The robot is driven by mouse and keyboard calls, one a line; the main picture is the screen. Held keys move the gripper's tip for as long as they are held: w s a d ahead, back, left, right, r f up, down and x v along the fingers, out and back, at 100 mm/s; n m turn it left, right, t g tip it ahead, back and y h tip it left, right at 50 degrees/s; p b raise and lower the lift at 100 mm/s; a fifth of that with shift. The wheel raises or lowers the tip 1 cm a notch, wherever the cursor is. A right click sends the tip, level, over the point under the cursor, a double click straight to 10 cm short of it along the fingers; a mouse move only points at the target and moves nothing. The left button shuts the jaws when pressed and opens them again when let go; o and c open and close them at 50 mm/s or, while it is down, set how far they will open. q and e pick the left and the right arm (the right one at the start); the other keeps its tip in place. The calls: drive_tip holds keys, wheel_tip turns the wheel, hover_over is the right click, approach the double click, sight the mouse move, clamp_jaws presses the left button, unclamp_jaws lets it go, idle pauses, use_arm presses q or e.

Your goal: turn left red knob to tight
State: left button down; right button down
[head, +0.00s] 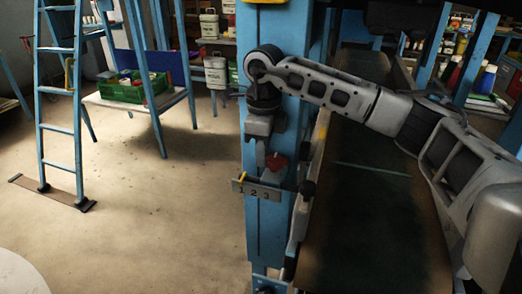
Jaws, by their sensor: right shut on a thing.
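The red knob (277,163) is on the front of the blue post, just above a grey plate (262,191) marked 1 2 3. A small yellow pointer (242,178) stands at the plate's left end, near the 1. My right gripper (268,158) reaches down from above and is shut on the red knob, with its fingers partly covering it. My left gripper is not in view.
The blue post (264,228) stands upright in the middle. A dark conveyor belt (370,225) runs to its right, with a black knob (307,188) on its near side rail. A blue ladder (59,100) and a table with a green crate (133,88) stand left. The floor between is clear.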

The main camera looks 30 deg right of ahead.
drive_tip(key=shift+s+d+f+m, duration=0.15)
drive_tip(key=shift+d+m, duration=0.35)
drive_tip(key=shift+m, duration=0.1)
drive_tip(key=c, duration=1.5)
unclamp_jaws()
drive_tip(key=o, duration=0.3)
drive_tip(key=shift+s+d, duration=0.1)
drive_tip(key=shift+s, duration=0.05)
drive_tip(key=shift+o, duration=0.2)
drive_tip(key=shift+a, duration=0.25)
drive_tip(key=shift+r, duration=0.4)
wheel_tip(320, 180, up, 2)
drive_tip(key=shift+d+r, duration=0.1)
drive_tip(key=shift+r, duration=0.1)
drive_tip(key=s+a+r, duration=0.7)
drive_tip(key=s+r, duration=0.3)
drive_tip(key=s, duration=0.2)
drive_tip(key=shift+p, duration=0.3)
